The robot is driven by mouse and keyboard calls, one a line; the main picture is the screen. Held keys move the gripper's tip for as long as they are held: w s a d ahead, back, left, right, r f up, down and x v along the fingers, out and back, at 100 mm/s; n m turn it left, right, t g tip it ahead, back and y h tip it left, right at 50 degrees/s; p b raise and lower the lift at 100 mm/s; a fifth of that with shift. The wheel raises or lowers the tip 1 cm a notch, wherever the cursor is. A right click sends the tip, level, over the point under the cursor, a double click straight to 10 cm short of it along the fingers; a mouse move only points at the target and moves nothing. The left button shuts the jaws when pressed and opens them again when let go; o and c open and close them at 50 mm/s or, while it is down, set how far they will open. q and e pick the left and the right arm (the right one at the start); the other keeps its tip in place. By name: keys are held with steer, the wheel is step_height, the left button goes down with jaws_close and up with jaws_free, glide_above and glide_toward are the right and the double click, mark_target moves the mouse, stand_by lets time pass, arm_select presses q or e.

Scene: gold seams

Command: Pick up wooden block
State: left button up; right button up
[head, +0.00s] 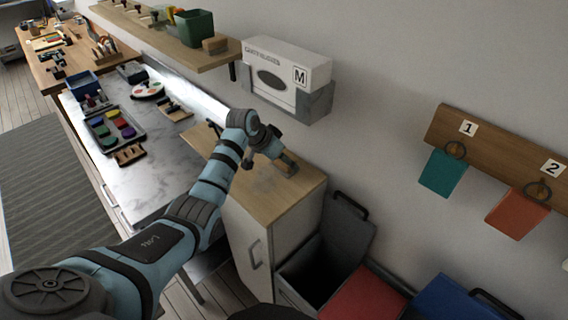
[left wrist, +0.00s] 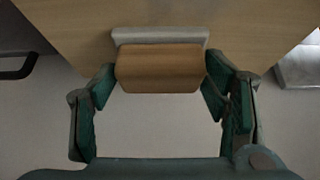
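A brown wooden block (left wrist: 160,68) lies between the fingertips of my left gripper (left wrist: 160,75) in the left wrist view. The fingertips meet both ends of the block with no visible gap, and the gripper looks shut on it. In the head view my left gripper (head: 276,152) is over the wooden top of the white cabinet, and the block (head: 289,165) shows beside the fingers, partly hidden. I cannot tell whether the block rests on the top or is slightly raised. My right gripper is not in view.
The cabinet top (head: 258,195) is otherwise mostly clear. A white box (head: 285,72) is on the wall behind it. An open dark bin (head: 316,270) and a red lid (head: 365,298) are at lower right. A marble counter (head: 150,185) holds paint trays at left.

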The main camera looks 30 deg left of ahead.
arm_select(q)
steer(key=c, duration=0.6)
steer(key=shift+r, duration=1.5)
steer(key=shift+s+a+r+p, duration=0.1)
steer(key=shift+s+r+p, duration=0.1)
steer(key=shift+r+p, duration=0.15)
steer(key=s+a+p, duration=0.1)
steer(key=s+a, duration=0.2)
steer(key=s, duration=0.5)
steer(key=s+a, duration=0.3)
steer(key=s, duration=0.5)
steer(key=p, duration=0.9)
glide_toward(287, 154)
steer(key=w+a, duration=0.2)
steer(key=a, duration=0.1)
step_height(287, 154, down, 6)
steer(key=b, duration=0.6)
steer(key=shift+s+a, duration=0.2)
steer(key=shift+d+f+b, duration=0.1)
steer(key=shift+f+b, duration=0.15)
steer(key=shift+b, duration=0.25)
